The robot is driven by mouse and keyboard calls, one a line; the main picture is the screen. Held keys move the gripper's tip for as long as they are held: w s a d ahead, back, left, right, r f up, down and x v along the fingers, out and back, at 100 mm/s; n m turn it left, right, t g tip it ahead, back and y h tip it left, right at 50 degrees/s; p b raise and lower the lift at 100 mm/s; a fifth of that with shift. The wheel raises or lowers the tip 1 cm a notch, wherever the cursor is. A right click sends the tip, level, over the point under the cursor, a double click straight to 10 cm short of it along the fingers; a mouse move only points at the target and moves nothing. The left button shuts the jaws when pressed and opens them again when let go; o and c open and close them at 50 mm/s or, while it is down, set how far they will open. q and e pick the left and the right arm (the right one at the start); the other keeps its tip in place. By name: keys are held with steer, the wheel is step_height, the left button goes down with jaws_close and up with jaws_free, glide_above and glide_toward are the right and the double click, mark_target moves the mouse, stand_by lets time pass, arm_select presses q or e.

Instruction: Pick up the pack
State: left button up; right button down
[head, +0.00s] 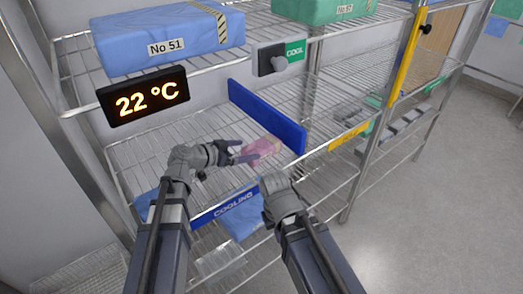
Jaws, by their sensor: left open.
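The pack (264,147) looks like a small pinkish bundle with a tan end. It lies on the middle wire shelf, in front of the blue divider (270,117). My left gripper (240,153) is open at the left side of the pack, with its dark fingers pointing towards it. The fingers partly overlap the pack's left end in the head view; I cannot tell whether they touch it. My right arm (283,203) reaches up at the shelf's front, right of the "COOLING" label. Its fingers are hidden behind its wrist.
A wrapped blue bundle marked "No 51" (165,39) and a green bundle (318,10) sit on the upper shelf. A "22 °C" display (144,97) and a "COOL" knob panel (278,57) hang below it. The blue "COOLING" strip (226,206) edges the middle shelf. Open floor lies right.

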mark_target(260, 145)
arm_select(q)
steer(key=shift+w+f, duration=0.35)
steer(key=shift+w, duration=0.2)
steer(key=shift+b+x, duration=0.65)
steer(key=shift+x, duration=0.6)
steer(key=shift+w+d, duration=0.15)
steer(key=shift+d, duration=0.15)
steer(key=x, duration=0.1)
steer(key=b+x, duration=0.1)
steer(key=x, duration=0.2)
steer(key=shift+w+d+r, duration=0.2)
steer(key=shift+w+d, duration=0.05)
steer(key=shift+d, duration=0.15)
arm_select(e)
steer(key=f, duration=0.3)
steer(key=shift+w, duration=0.4)
arm_select(q)
steer(key=c, duration=1.3)
